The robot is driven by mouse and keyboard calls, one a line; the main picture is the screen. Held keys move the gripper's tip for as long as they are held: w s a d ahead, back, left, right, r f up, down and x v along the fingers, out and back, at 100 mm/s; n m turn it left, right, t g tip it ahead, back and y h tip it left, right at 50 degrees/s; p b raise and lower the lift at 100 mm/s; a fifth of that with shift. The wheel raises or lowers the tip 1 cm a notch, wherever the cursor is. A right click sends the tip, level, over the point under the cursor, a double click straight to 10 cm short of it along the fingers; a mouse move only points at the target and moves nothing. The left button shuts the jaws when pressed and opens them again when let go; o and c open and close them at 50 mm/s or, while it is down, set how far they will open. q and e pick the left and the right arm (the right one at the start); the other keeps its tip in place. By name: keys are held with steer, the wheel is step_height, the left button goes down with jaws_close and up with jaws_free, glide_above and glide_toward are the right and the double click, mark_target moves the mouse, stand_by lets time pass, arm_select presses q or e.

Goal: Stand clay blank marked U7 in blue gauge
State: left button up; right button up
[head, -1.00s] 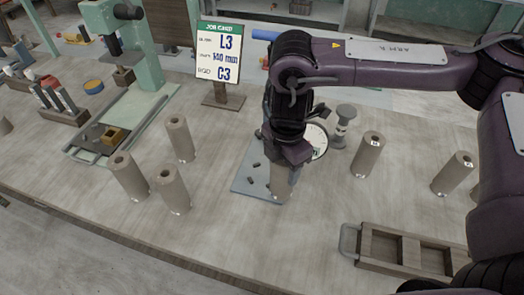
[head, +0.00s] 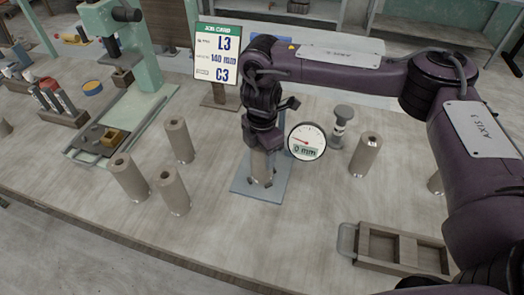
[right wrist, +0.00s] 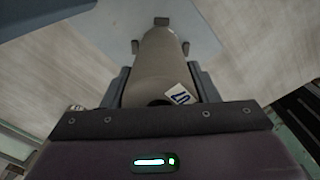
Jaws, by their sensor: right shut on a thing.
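My right gripper (head: 262,148) is shut on a grey-brown clay blank (head: 262,168), a hollow cylinder held upright. In the right wrist view the blank (right wrist: 160,60) sits between the two fingers, and its white label (right wrist: 179,95) appears to read U7. The blue gauge (head: 243,189) has a flat blue plate with small dark pegs and a round dial (head: 307,141) reading 0 mm. The blank's lower end is over the plate, among the pegs; I cannot tell whether it touches the plate. My left gripper is not in view.
Three clay blanks (head: 129,178) stand left of the gauge. Another blank (head: 366,155) and a grey-knobbed piece (head: 342,127) stand to its right. A wooden tray (head: 362,249) lies front right. A job card (head: 218,55) stands behind. The bench in front is clear.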

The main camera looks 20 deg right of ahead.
steer(key=o, duration=1.4)
step_height(320, 180, up, 12)
steer(key=shift+s+a+r+p, duration=0.1)
steer(key=shift+p, duration=0.4)
